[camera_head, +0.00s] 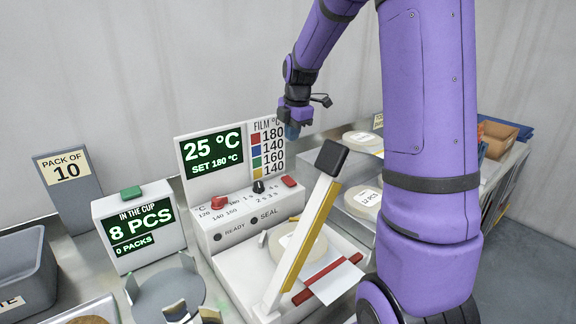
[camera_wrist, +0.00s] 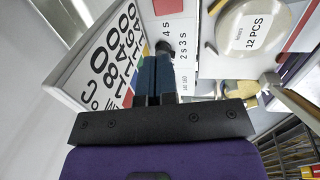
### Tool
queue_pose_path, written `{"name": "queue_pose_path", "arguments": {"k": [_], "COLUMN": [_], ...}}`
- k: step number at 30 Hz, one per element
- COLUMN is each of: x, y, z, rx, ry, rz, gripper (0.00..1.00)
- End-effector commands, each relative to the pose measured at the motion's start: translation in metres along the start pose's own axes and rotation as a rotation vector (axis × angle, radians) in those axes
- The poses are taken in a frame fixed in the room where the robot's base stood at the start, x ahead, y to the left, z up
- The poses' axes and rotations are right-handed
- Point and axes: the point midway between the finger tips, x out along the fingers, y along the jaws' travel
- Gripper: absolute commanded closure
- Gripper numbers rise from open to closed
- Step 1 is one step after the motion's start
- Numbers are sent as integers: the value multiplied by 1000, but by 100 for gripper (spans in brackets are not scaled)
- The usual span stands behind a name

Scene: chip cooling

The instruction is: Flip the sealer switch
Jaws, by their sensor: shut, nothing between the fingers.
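The sealer is a white machine (camera_head: 212,237) whose screen reads 25 °C, SET 180 °C. On its sloped panel are a red temperature knob (camera_head: 219,203), a black timer knob (camera_head: 258,186) and a small red switch (camera_head: 289,181) at the right end. The READY and SEAL lamps look dark. My gripper (camera_head: 293,131) is shut and empty, above and behind the red switch, near the film chart, apart from the switch. In the wrist view my blue fingers (camera_wrist: 160,62) are together over the panel, and a red part (camera_wrist: 168,6), seemingly the switch, shows at the top edge.
The sealer's raised arm (camera_head: 307,235) with a black handle (camera_head: 331,157) stands just right of the panel. A counter box (camera_head: 139,230) reads 8 PCS, 0 PACKS. Round labelled packs (camera_head: 362,198) lie to the right. A grey bin (camera_head: 28,270) is at the left.

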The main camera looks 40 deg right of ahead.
Motion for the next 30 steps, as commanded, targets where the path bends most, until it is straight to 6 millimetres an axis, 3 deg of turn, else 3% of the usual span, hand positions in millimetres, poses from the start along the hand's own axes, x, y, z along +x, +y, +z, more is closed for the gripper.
{"name": "queue_pose_path", "arguments": {"k": [5,21,30], "x": [17,113,138], "y": [0,-1,0], "z": [0,0,0], "rx": [0,1,0], "ry": [1,1,0], "rz": [-3,-4,-2], "gripper": [100,100,100]}}
